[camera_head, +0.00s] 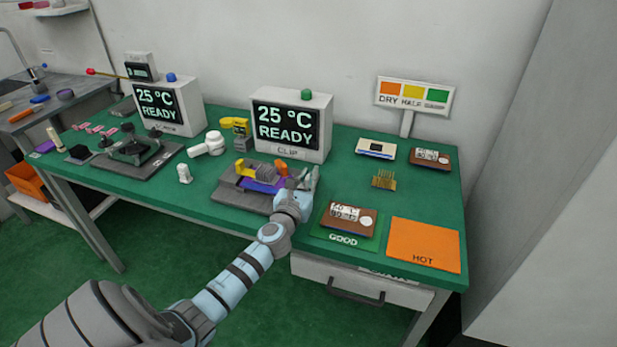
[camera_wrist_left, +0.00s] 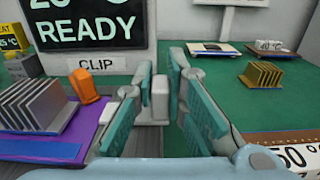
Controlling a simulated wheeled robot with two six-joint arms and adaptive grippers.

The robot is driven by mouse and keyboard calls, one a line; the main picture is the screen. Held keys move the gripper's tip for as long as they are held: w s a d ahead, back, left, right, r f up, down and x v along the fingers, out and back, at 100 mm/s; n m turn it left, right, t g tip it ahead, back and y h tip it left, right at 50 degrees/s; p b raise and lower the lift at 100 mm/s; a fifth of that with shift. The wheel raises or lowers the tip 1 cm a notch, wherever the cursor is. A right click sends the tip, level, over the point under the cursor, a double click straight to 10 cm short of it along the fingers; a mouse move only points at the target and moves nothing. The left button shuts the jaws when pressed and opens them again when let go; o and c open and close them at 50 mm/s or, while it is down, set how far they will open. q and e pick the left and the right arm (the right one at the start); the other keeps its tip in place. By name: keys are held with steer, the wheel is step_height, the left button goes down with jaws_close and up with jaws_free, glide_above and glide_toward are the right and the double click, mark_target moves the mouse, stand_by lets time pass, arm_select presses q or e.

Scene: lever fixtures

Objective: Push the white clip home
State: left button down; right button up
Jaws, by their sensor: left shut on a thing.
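My left gripper (camera_head: 307,180) is at the right end of the fixture (camera_head: 232,199) in the head view. The clip is hard to make out in the head view behind the gripper. Left of it, an orange clip (camera_wrist_left: 88,85) and a grey finned heat sink (camera_wrist_left: 38,92) sit on the purple pad (camera_wrist_left: 100,118). A yellow part (camera_head: 243,168) shows at the fixture's left. My right gripper is not in view.
A monitor labelled CLIP (camera_head: 291,124) stands behind the fixture. A brown board (camera_head: 335,224) lies on the GOOD mat to the right, with a gold heat sink (camera_head: 384,180) beyond it. An orange HOT mat (camera_head: 425,242) is at the front right corner.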

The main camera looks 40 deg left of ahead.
arm_select(q)
steer(key=a, duration=0.1)
steer(key=s+a, duration=0.1)
steer(key=a, duration=0.2)
steer(key=shift+s+a+b, duration=0.3)
steer(key=shift+a+b, duration=0.05)
steer(key=c, duration=1.6)
jaws_free()
steer(key=shift+s+a, duration=0.1)
steer(key=shift+a, duration=0.05)
